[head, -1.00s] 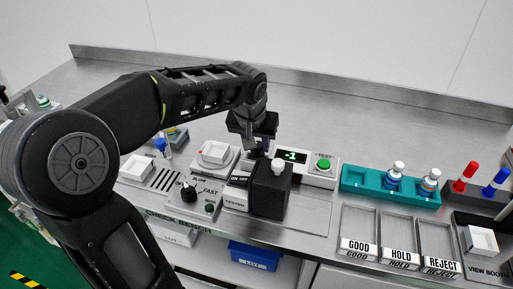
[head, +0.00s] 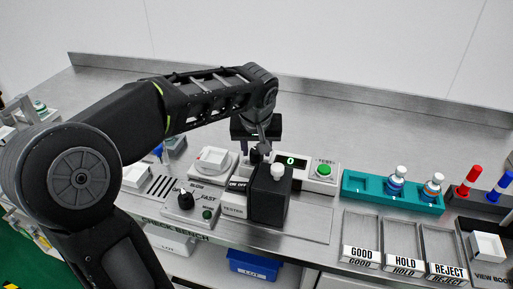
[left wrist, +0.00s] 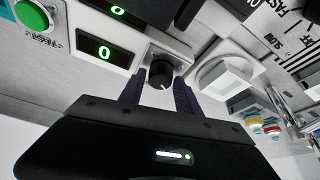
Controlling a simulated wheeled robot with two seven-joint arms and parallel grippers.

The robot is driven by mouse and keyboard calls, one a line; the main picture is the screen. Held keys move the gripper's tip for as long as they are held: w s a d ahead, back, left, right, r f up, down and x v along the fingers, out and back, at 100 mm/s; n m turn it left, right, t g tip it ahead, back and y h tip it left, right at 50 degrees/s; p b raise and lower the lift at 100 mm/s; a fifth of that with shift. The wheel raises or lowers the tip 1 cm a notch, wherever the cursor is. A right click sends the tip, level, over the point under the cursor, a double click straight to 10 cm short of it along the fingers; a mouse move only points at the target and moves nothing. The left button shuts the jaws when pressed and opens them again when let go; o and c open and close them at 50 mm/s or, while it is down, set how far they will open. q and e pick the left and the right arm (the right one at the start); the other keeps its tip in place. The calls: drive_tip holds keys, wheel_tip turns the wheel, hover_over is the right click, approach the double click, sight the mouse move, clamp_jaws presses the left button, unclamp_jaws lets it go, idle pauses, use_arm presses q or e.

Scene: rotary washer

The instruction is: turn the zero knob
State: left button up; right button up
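The zero knob is a black round knob (left wrist: 161,73) with a white mark, on the light tester panel beside the display. In the left wrist view the two dark fingers of my left gripper (left wrist: 158,88) stand on either side of it and appear closed on it. In the head view my left gripper (head: 261,148) points down behind the black block, which hides part of the fingers and knob. The green display (head: 291,161) reads 0; it also shows in the left wrist view (left wrist: 104,52). My right gripper is not in view.
A black block with a white top (head: 270,194) stands close in front of the gripper. A green button (head: 323,171) is right of the display. A teal rack (head: 378,190) holds two vials. Labelled trays (head: 361,254) lie at front right. The rear bench is clear.

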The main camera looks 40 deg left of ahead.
use_arm(q)
drive_tip(key=shift+o, duration=1.3)
drive_tip(key=v, duration=0.7)
drive_tip(key=shift+r, duration=0.4)
drive_tip(key=shift+s+d, duration=0.1)
